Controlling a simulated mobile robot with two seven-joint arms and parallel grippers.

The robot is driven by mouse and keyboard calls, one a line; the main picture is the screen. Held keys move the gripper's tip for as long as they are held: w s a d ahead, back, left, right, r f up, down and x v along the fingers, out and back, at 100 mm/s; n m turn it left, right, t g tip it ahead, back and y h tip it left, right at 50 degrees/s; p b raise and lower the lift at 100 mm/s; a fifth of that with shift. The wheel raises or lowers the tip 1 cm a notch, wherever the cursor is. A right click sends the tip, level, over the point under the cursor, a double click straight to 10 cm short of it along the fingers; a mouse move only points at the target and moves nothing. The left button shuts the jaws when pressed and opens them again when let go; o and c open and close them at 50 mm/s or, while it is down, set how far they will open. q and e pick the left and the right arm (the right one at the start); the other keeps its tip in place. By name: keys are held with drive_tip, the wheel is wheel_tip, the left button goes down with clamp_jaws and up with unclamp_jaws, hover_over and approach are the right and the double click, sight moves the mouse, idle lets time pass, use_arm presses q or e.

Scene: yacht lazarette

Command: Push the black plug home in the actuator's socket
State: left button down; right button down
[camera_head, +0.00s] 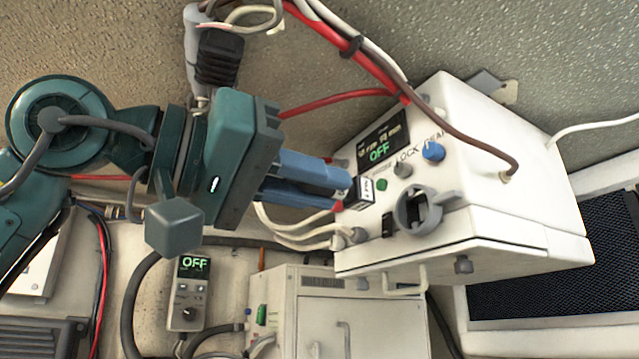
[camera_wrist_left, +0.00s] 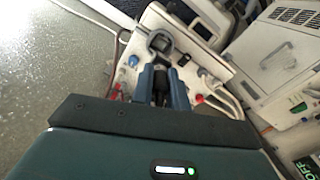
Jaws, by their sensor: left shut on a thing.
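The actuator is a white box (camera_head: 480,190) with a dark display reading OFF, a blue knob and a grey ring fitting (camera_head: 418,210) with a dark opening. I cannot tell whether that fitting is the socket. My left gripper (camera_head: 345,184) is shut, its blue fingers coming from the left up to the actuator's front panel. In the left wrist view a dark piece, apparently the black plug (camera_wrist_left: 161,84), sits between the blue fingers, with the grey ring fitting beyond it. The fingers hide most of the plug, and I cannot tell how deep it sits. My right gripper is not in view.
Red, white and brown cables run above the actuator. A small grey control box (camera_head: 188,292) reading OFF hangs below my arm. Another white cabinet (camera_head: 345,320) stands under the actuator, and a dark mesh panel (camera_head: 555,260) is at the right. Pale cables lie beneath the fingers.

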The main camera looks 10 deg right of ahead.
sight(350, 194)
use_arm(q)
drive_tip(key=shift+d, duration=0.1)
drive_tip(key=shift+p+x, duration=1.1)
drive_tip(key=shift+x, duration=1.75)
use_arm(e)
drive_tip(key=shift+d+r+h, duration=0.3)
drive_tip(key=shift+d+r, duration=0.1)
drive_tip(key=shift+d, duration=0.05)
use_arm(q)
drive_tip(key=shift+f, duration=0.1)
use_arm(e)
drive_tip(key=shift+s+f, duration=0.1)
use_arm(q)
drive_tip(key=shift+p, duration=0.7)
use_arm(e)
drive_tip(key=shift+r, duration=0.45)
use_arm(q)
drive_tip(key=shift+x, duration=0.75)
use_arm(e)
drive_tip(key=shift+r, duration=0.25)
use_arm(q)
drive_tip(key=shift+w+d, duration=0.2)
drive_tip(key=shift+d, duration=0.5)
drive_tip(key=c, duration=1.3)
unclamp_jaws()
